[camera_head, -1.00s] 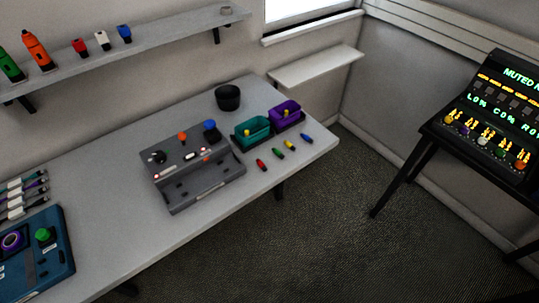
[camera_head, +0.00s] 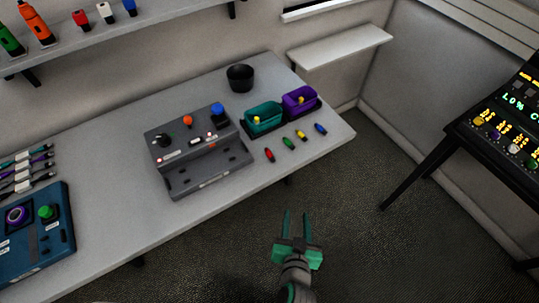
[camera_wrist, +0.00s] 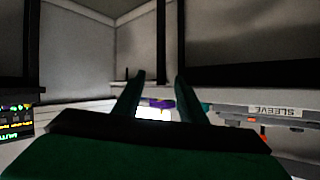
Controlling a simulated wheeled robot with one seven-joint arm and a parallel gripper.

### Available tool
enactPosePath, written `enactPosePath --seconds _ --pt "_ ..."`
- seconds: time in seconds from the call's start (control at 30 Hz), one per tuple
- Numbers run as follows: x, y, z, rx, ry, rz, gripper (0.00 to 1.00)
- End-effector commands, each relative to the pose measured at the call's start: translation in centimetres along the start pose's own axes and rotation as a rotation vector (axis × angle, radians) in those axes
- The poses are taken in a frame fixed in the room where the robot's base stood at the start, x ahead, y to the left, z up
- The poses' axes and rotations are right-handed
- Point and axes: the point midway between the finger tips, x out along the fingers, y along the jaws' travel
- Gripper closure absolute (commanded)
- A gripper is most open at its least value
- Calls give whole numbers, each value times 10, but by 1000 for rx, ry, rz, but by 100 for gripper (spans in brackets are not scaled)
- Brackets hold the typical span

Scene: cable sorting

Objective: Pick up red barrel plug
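The red barrel plug (camera_head: 269,155) lies on the grey table near its front right edge, at the left end of a row with a green, a yellow and a blue plug. My gripper (camera_head: 296,212) is in front of the table, over the floor, with its two green fingers apart and nothing between them. It is well apart from the red plug. In the wrist view my gripper (camera_wrist: 160,82) also shows spread, empty fingers. I cannot make out the red plug there.
A teal bin (camera_head: 264,119) and a purple bin (camera_head: 301,102) stand behind the plugs. A grey console (camera_head: 200,160) with knobs sits to their left. A black cup (camera_head: 240,78) stands at the back. A lit panel (camera_head: 500,130) is at the right.

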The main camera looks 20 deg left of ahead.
Motion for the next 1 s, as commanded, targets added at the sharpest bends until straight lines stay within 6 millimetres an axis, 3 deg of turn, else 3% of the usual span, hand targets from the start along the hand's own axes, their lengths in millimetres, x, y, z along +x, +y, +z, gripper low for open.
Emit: enactPosePath --seconds 0.03,0.2,0.5,0.73,1.0 --pt "12 -3 -16 -17 5 -39 63" --pt "40 -23 -58 -102 -6 -202 63" --pt "50 -51 -121 -299 1 -449 63" --pt "51 -60 -135 -367 4 -517 63" --pt "83 -79 -132 -368 3 -520 63"
